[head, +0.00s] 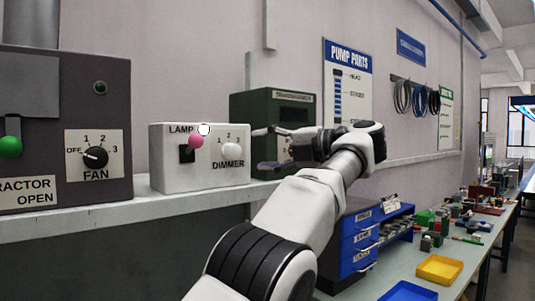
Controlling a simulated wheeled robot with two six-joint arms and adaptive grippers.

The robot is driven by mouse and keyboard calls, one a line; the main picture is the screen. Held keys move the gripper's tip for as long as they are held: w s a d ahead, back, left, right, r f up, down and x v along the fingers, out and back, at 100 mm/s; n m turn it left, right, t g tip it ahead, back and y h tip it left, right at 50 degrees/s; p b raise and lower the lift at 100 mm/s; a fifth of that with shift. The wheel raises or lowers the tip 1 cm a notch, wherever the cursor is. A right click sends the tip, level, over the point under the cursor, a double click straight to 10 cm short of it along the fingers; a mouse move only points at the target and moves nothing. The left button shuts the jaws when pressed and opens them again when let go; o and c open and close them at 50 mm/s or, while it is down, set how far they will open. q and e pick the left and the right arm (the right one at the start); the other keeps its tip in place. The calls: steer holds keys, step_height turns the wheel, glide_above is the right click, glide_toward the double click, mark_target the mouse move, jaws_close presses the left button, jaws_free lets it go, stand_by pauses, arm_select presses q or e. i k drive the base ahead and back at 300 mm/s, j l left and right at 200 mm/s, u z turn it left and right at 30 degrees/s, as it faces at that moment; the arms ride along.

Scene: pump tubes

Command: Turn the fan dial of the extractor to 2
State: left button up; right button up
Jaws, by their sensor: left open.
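The extractor (55,75) is a dark grey box at the left edge of the head view. Its fan dial (96,157) is a round black knob on a white plate marked OFF, 1, 2 and 3. The dial's pale pointer appears to aim left, toward OFF. My left gripper (268,149) is open and empty, with its fingers pointing left. It is well to the right of the dial, past the white lamp box and in front of the green box. My right gripper is not in view.
A white box (169,175) with a pink-tipped lamp lever (195,141) and a white dimmer knob (232,150) stands between gripper and extractor. A green box (240,107) is partly hidden behind my gripper. Blue drawers (360,240) and a yellow tray (439,269) are lower right.

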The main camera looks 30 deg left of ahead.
mark_target(95, 158)
steer(key=l, duration=1.5)
